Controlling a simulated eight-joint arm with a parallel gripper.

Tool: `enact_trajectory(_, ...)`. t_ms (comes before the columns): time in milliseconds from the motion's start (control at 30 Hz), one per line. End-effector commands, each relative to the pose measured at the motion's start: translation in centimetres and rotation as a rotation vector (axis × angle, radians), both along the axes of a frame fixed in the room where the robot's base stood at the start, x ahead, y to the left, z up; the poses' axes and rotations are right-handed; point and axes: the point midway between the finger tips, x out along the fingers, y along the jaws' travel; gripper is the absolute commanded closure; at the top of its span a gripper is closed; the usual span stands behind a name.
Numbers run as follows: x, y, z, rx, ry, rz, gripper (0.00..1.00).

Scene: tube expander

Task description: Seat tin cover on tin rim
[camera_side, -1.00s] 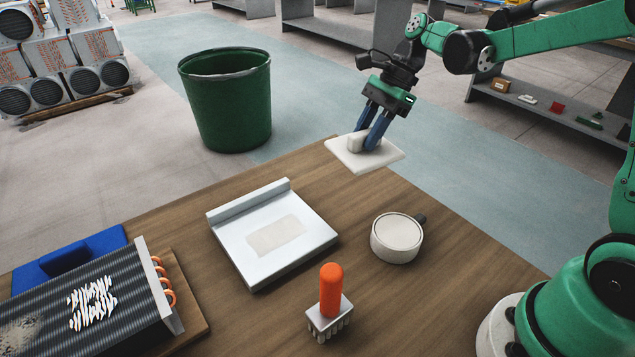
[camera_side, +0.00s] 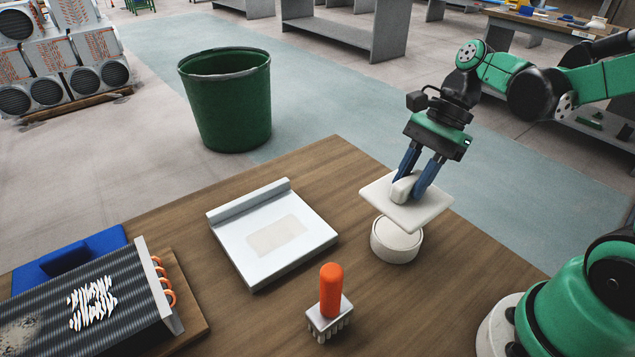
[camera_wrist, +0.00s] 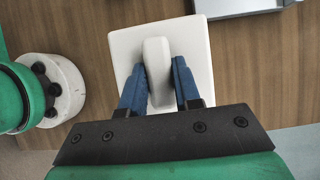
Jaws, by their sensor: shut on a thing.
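The tin cover (camera_side: 423,211) is a white square plate with a raised handle. My gripper (camera_side: 408,188) is shut on the handle, with one blue finger on each side. The cover is tilted in the side view and overlaps the top of the tin (camera_side: 397,243), a round white pot on the wooden table. I cannot tell whether cover and tin touch. The tin's rim is mostly hidden by the cover. In the wrist view the cover (camera_wrist: 192,40) lies between my gripper's fingers (camera_wrist: 158,85) and the table, and the tin is hidden beneath it.
A silver tray-like plate (camera_side: 300,255) lies left of the tin. An orange-handled brush (camera_side: 331,290) stands in front. A finned coil block (camera_side: 130,310) and a blue item (camera_side: 105,240) are at the left. A green bin (camera_side: 230,110) stands beyond the table.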

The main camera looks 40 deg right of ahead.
Motion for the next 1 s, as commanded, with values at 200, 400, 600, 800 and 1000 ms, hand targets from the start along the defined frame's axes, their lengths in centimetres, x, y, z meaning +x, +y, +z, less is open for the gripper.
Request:
enact_trajectory(200,0.0,0.0,-1.5,0.000,0.000,0.000,1.00)
enact_trajectory(400,0.0,0.0,-2.9,0.000,0.000,0.000,1.00)
enact_trajectory(600,0.0,0.0,-3.6,0.000,0.000,0.000,1.00)
enact_trajectory(800,0.0,0.0,-3.6,0.000,0.000,0.000,1.00)
enact_trajectory(1000,0.0,0.0,-3.6,0.000,0.000,0.000,1.00)
